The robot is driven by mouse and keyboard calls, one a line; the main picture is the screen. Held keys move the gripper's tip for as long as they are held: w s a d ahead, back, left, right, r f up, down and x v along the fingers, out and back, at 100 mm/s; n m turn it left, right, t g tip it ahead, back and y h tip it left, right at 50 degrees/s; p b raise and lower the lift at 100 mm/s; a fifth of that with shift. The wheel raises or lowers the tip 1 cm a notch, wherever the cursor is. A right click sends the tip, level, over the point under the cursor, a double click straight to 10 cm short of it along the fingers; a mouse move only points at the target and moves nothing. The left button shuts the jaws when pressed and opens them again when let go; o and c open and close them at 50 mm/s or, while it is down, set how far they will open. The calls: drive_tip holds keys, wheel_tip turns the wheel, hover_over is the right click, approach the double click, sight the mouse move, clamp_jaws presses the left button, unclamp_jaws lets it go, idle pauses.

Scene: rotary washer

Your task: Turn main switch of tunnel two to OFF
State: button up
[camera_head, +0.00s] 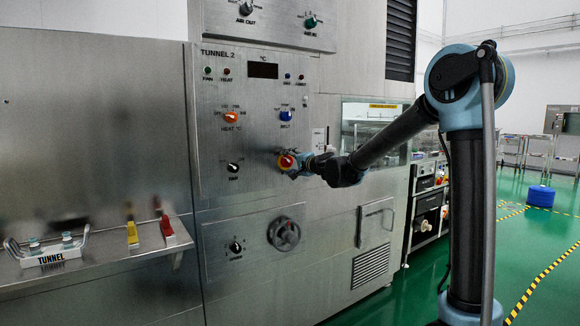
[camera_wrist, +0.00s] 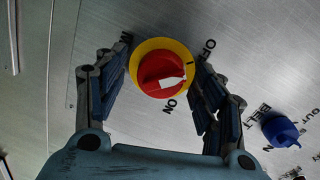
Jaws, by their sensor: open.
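The main switch (camera_head: 285,161) of tunnel two is a red knob on a yellow ring, low on the Tunnel 2 panel (camera_head: 262,100). In the wrist view the red knob (camera_wrist: 152,68) lies between the fingertips of my gripper (camera_wrist: 160,60). Its white mark points right, on the side where OFF and ON are printed; I cannot tell exactly which it indicates. My gripper (camera_head: 297,165) is open, one finger on each side of the knob. The fingers overlap the edges of the yellow ring in the picture; I cannot tell whether they touch it.
A blue BELT knob (camera_wrist: 280,131) is right of my gripper in the wrist view. The orange HEAT knob (camera_head: 231,118) and black knob (camera_head: 233,167) are left of the switch. A ledge (camera_head: 105,250) juts out at left.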

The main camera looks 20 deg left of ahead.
drive_tip(key=v, duration=1.2)
drive_tip(key=shift+f, duration=0.1)
